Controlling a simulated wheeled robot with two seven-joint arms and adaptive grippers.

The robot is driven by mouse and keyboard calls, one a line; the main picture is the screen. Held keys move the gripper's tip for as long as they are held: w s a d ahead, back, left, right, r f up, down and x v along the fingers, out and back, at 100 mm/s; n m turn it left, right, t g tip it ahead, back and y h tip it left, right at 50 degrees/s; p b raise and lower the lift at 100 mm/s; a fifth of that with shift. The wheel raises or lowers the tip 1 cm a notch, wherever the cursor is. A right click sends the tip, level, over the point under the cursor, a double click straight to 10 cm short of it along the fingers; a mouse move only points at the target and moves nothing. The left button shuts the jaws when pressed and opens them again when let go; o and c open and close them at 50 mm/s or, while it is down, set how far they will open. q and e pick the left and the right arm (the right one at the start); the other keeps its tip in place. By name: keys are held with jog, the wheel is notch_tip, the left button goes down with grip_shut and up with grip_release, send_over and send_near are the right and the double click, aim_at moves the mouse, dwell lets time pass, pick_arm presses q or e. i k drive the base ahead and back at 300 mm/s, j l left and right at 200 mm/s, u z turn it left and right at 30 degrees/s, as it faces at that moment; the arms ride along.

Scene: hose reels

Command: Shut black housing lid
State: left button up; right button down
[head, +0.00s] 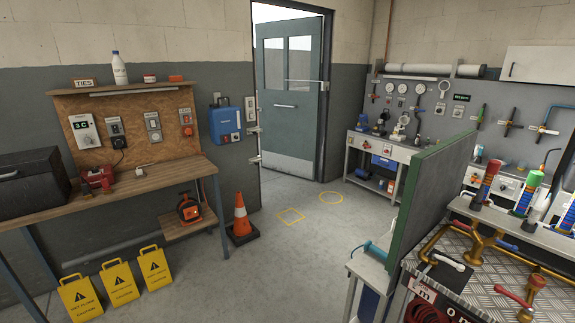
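A black box-like housing (30,186) sits at the left end of the wooden workbench, cut off by the left picture edge. Its top looks flat and a small light handle or latch shows on its front face. I cannot tell from here whether its lid is fully down. No other black housing with a clear lid stands out. Neither of my grippers is in view.
The workbench (130,184) also holds a red tool (98,178). An orange reel (188,208) sits on a low shelf. Yellow caution signs (118,284) and a traffic cone (240,216) stand on the floor. A green panel (425,195) rises at right. The middle floor is clear.

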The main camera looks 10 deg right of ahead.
aim_at(386, 116)
jog(key=i+u, duration=0.2)
jog(key=i, duration=0.25)
jog(key=i+l+u, duration=0.25)
jog(key=i, duration=0.2)
jog(key=i+u, duration=0.3)
jog(key=i, duration=0.55)
jog(key=i+z, duration=0.25)
jog(key=i, duration=0.15)
jog(key=i+j+z, duration=0.1)
jog(key=i+z, duration=0.95)
jog(key=z, duration=0.15)
jog(key=i+z, duration=0.95)
jog(key=i, duration=0.65)
jog(key=i+l+u, duration=0.2)
jog(key=i, duration=0.6)
jog(key=i+u, duration=0.35)
jog(key=i, duration=0.55)
